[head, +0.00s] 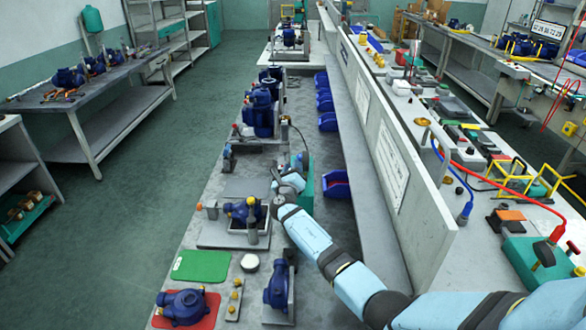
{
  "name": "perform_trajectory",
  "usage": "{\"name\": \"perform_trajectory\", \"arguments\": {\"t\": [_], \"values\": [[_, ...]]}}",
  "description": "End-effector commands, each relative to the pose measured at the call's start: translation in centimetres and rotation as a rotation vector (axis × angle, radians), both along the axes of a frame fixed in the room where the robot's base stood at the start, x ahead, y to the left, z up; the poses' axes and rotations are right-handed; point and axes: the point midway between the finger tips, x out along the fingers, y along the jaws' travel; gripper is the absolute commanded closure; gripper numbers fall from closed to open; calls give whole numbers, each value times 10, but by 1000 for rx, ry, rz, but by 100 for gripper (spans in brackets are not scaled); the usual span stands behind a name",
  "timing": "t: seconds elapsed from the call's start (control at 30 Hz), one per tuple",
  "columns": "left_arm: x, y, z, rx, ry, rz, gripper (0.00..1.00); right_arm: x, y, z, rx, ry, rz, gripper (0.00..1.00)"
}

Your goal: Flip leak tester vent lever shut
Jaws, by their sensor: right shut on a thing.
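My right arm comes in from the lower right, and its right gripper (301,162) is beside the green box of the leak tester (305,190) on the long grey bench. The gripper is shut on a small part there, which looks like the vent lever; the fingers and wrist hide most of it. I cannot tell the lever's angle. A dark hose rises behind the box. In front and to the left, a blue pump (238,211) sits in a clamp fixture on a grey plate (213,236). My left gripper is not in view.
Nearer on the bench are a green mat (201,266), a red mat (208,312) with a blue pump on it, and another pump (277,286) in a bracket. More blue pumps (259,112) stand farther back. A tall divider (385,160) runs along the right; blue bins (327,121) line its foot.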

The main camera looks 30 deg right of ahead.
Motion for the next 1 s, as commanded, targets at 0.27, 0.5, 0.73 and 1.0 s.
{"name": "perform_trajectory", "arguments": {"t": [0.27,0.5,0.73,1.0], "values": [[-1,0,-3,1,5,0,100,0,0,0,-1,0,0,47],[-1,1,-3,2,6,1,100,0,0,0,0,0,1,47],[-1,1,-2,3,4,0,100,-13,11,-3,0,-1,3,47],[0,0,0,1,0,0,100,-60,49,-13,2,0,3,47]]}}
